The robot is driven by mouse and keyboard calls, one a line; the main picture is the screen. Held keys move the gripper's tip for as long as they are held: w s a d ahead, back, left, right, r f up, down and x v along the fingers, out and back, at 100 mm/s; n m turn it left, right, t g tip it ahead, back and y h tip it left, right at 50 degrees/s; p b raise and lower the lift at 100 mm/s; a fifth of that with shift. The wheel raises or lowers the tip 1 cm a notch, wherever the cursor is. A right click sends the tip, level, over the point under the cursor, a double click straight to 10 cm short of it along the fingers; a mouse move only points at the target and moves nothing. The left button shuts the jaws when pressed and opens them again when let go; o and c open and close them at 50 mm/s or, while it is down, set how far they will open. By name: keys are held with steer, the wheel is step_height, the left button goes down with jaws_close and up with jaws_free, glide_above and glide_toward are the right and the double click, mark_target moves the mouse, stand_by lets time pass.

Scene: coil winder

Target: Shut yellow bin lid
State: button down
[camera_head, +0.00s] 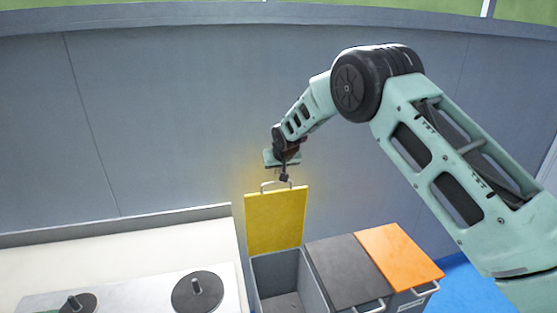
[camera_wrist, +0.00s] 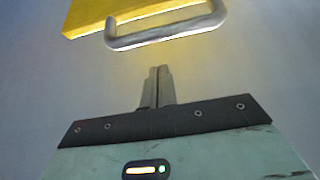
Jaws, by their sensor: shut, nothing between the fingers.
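The yellow bin lid (camera_head: 275,221) stands raised, roughly upright, at the back of its open grey bin (camera_head: 281,274) in the head view. Its metal handle (camera_head: 276,184) is at the lid's top edge. My gripper (camera_head: 284,177) is at the handle, above the lid. In the wrist view my gripper (camera_wrist: 159,70) is shut and empty, its fingers together. The handle (camera_wrist: 165,32) shows just beyond the fingertips, with a gap between them in the picture. A corner of the yellow lid (camera_wrist: 115,14) shows at the top. Whether the fingers touch the handle is unclear.
A dark grey lid (camera_head: 348,270) and an orange lid (camera_head: 399,257) lie shut on the bins to the right. A pale worktop (camera_head: 120,252) with dark round spindle discs (camera_head: 197,291) is on the left. A grey wall (camera_head: 170,120) stands behind.

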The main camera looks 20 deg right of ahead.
steer(key=s+p, duration=0.1)
steer(key=s, duration=0.2)
steer(key=shift+f, duration=0.15)
steer(key=shift+s+f, duration=0.1)
steer(key=shift+s, duration=0.05)
